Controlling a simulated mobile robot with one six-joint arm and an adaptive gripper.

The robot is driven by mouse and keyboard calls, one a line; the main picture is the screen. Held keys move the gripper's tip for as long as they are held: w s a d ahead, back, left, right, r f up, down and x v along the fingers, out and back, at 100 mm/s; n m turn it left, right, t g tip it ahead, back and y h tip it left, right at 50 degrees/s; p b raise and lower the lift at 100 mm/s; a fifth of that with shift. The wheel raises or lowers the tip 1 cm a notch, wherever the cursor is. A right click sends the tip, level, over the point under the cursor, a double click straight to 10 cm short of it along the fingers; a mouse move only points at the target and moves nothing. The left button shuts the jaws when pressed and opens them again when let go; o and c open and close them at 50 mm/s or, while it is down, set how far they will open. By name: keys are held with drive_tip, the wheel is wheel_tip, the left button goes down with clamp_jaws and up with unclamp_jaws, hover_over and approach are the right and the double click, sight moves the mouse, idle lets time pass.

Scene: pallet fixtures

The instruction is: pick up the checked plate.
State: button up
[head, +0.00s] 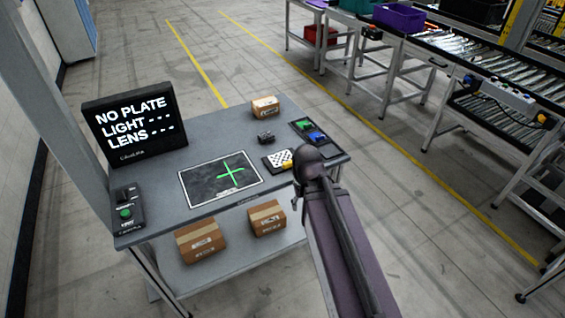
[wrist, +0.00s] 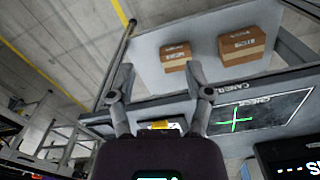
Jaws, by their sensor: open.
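The checked plate (head: 279,158), black and white with a yellow part at its near right corner, lies on a dark holder towards the right of the grey table in the head view. My arm's end stands just right of it in that view, and my gripper is not clearly visible there. In the wrist view my gripper (wrist: 160,78) is open, its two fingers spread apart with nothing between the tips. A yellow part (wrist: 160,125) shows low between the fingers, near the table edge; the checked face is hidden there.
A black screen (head: 134,129) reads NO PLATE. A dark pad with a green cross (head: 197,180) lies left of the plate. A small black block (head: 265,138), a tray with green and blue pieces (head: 298,126) and a carton (head: 265,106) stand nearby. Two cartons sit on the lower shelf.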

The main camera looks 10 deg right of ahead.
drive_tip(key=w+f+n+h+b, duration=0.4)
drive_tip(key=w+f+n+b, duration=0.15)
drive_tip(key=w, duration=0.25)
drive_tip(key=n+t+h+b, duration=0.2)
drive_tip(key=n+h+b, duration=0.5)
drive_tip(key=n, duration=0.4)
approach(284, 163)
drive_tip(key=shift+y, duration=0.4)
drive_tip(key=s+d, duration=0.1)
drive_tip(key=s, duration=0.1)
drive_tip(key=s+f, duration=0.1)
drive_tip(key=s, duration=0.1)
drive_tip(key=s+d+f+b, duration=0.1)
drive_tip(key=s, duration=0.1)
drive_tip(key=shift+s+d+f, duration=0.15)
drive_tip(key=shift+s+d, duration=0.05)
drive_tip(key=shift+d, duration=0.1)
drive_tip(key=w+a+n+t+h+b, duration=0.1)
drive_tip(key=w+a+n, duration=0.1)
drive_tip(key=w+a+r+n+h+b, duration=0.1)
drive_tip(key=w+a+n, duration=0.1)
drive_tip(key=shift+w+a+t+b, duration=0.1)
drive_tip(key=shift+a+t+b, duration=0.2)
drive_tip(key=shift+a+t, duration=0.1)
drive_tip(key=shift+w+a+r+n+h, duration=0.15)
drive_tip(key=shift+a+r+n+h, duration=0.05)
drive_tip(key=shift+n+h, duration=0.15)
drive_tip(key=shift+d, duration=0.1)
